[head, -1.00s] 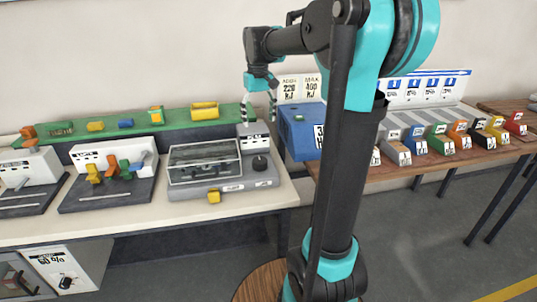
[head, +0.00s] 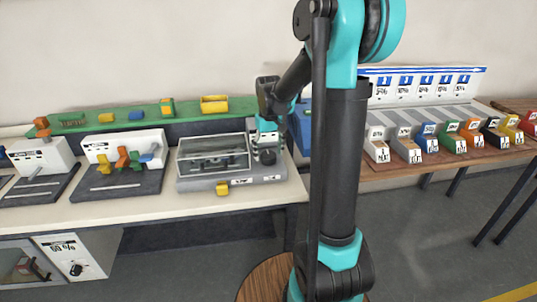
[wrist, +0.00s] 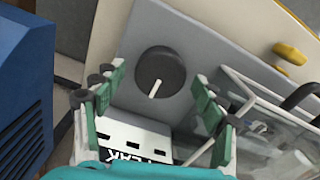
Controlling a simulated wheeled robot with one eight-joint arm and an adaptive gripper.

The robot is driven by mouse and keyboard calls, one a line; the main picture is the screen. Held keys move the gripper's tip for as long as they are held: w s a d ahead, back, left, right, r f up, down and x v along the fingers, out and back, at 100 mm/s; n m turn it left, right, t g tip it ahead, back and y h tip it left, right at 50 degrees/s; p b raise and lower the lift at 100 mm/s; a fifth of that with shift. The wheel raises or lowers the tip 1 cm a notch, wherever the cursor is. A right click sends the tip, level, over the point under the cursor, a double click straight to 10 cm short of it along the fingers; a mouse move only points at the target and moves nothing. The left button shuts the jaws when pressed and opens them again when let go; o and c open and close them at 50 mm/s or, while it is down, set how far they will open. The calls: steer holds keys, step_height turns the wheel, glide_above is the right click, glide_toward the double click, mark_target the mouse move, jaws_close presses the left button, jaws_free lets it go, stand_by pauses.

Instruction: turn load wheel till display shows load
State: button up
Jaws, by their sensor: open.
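A dark round knob with a white pointer line, which I take as the load wheel (wrist: 173,66), sits on the grey top of a machine with a clear-lidded chamber. It also shows in the head view (head: 268,157). My gripper (wrist: 158,88) is open and empty, its green-padded fingers spread to the left and right of the knob in the wrist view. They appear above it, with no contact visible. A white panel (wrist: 130,140) marked PEAK lies between the fingers, partly hidden by my gripper; no load reading is legible. In the head view my gripper (head: 268,138) hides this panel.
The clear chamber (head: 212,155) stands left of the knob, with a yellow handle (head: 222,189) in front. A blue box (wrist: 25,85) stands close on the other side. A neighbouring lever unit (head: 125,165) is farther left. Coloured bins (head: 460,140) fill the right table.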

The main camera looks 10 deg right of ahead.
steer(key=shift+f, duration=0.45)
steer(key=c, duration=1.2)
steer(key=shift+o, duration=0.2)
steer(key=shift+m, duration=0.4)
steer(key=m, duration=0.5)
steer(key=shift+m, duration=0.4)
steer(key=o, duration=1.2)
steer(key=shift+c, duration=0.2)
